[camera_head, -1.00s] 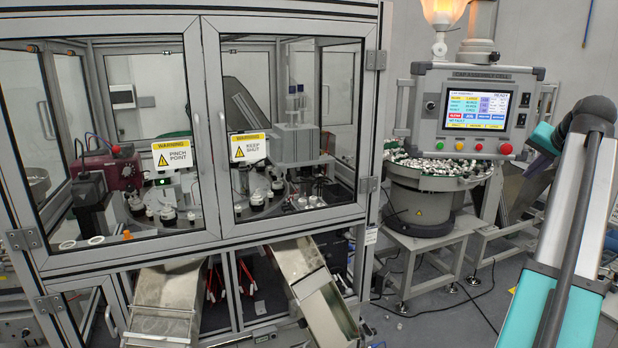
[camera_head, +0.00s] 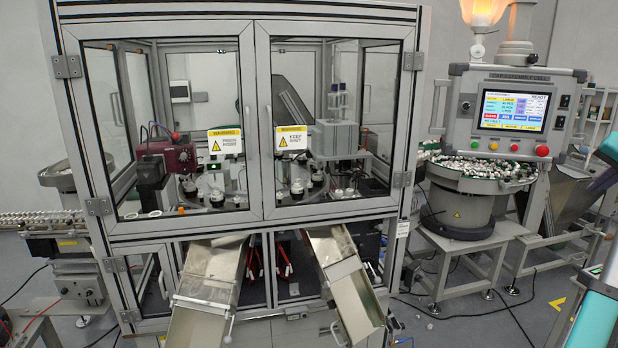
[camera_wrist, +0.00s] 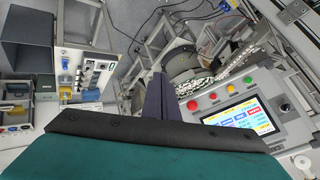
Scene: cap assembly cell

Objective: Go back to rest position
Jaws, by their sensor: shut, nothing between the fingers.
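My gripper (camera_wrist: 158,98) shows in the wrist view as two dark fingers pressed together, with nothing between them. It is clear of the control panel (camera_wrist: 273,142), which lies to its right in that view. The panel carries a lit screen and red, yellow and green buttons. The head view shows the same panel (camera_head: 512,112) at the upper right. My teal and white arm shows only at the right edge of the head view, and the gripper is outside that view.
The closed glass cabinet (camera_head: 250,225) fills the middle of the head view. Two metal chutes (camera_head: 208,290) (camera_head: 352,285) jut out below it. A bowl feeder (camera_head: 462,205) full of caps stands under the panel. A conveyor (camera_head: 40,218) is at the left. Cables lie on the floor.

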